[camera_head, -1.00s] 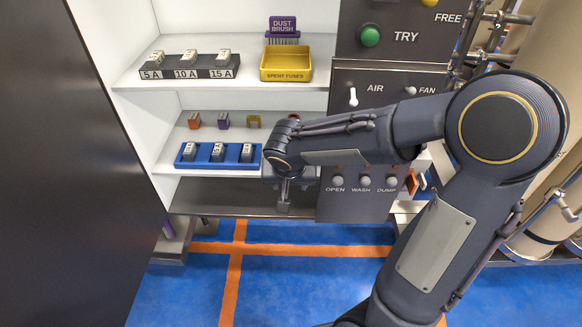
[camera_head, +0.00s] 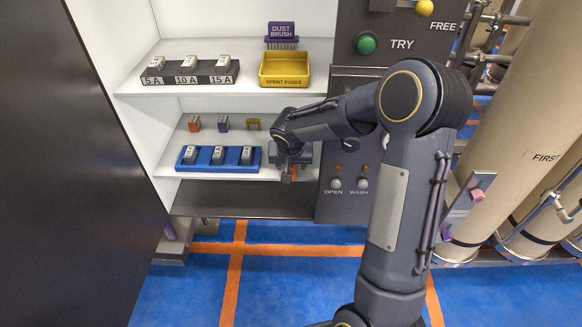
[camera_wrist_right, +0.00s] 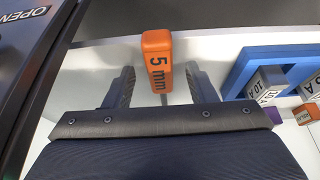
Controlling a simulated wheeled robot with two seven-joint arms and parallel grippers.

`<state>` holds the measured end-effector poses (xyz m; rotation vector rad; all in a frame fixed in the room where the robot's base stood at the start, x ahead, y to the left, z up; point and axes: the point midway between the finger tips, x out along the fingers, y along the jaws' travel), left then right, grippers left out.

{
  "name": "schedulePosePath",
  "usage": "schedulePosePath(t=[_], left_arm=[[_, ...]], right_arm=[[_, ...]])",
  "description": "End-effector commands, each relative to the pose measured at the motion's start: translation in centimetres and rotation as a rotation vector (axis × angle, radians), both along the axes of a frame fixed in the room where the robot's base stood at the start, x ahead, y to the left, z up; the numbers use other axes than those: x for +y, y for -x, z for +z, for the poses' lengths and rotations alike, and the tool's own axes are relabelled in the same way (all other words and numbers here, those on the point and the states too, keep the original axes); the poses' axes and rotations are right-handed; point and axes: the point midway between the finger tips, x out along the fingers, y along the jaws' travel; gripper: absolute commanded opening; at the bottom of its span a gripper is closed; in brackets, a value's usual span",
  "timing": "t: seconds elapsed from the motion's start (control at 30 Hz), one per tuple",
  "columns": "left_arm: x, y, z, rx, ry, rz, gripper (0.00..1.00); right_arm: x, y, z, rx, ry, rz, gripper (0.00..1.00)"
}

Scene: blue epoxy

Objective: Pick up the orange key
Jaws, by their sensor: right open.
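The orange key (camera_wrist_right: 157,58), an orange piece marked "5 mm", shows in the right wrist view at the edge of the white shelf. A bit of its orange (camera_head: 293,173) shows beside my right gripper (camera_head: 288,178) in the head view, at the lower shelf's right end. In the right wrist view my right gripper (camera_wrist_right: 160,85) is open, with one finger on each side of the key and gaps between. The key's lower end is hidden behind the gripper body. My left gripper is out of view.
A blue fuse holder (camera_head: 205,166) stands left of the gripper on the lower shelf. Small coloured pieces, such as an orange one (camera_head: 194,124), sit behind it. A dark control panel (camera_head: 333,207) borders the shelf on the right.

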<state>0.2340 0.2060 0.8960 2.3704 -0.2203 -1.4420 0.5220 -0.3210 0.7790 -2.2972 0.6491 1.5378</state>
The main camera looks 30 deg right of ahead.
Motion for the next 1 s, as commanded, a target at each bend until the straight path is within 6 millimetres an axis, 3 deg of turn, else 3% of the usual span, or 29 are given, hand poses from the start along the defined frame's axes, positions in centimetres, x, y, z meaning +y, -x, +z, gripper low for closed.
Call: schedulePosePath(t=[0.27, 0.63, 1.0], left_arm=[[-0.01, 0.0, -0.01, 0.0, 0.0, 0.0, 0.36], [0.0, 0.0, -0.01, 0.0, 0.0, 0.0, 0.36], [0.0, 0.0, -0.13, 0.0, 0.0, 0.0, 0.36]], right_arm=[[-0.07, -0.15, -0.29, -0.002, 0.0, -0.001, 0.51], [-0.05, -0.12, -0.27, -0.002, -0.001, -0.001, 0.02], [0.2, -0.14, 0.2, -0.003, 0.0, 0.002, 0.01]])
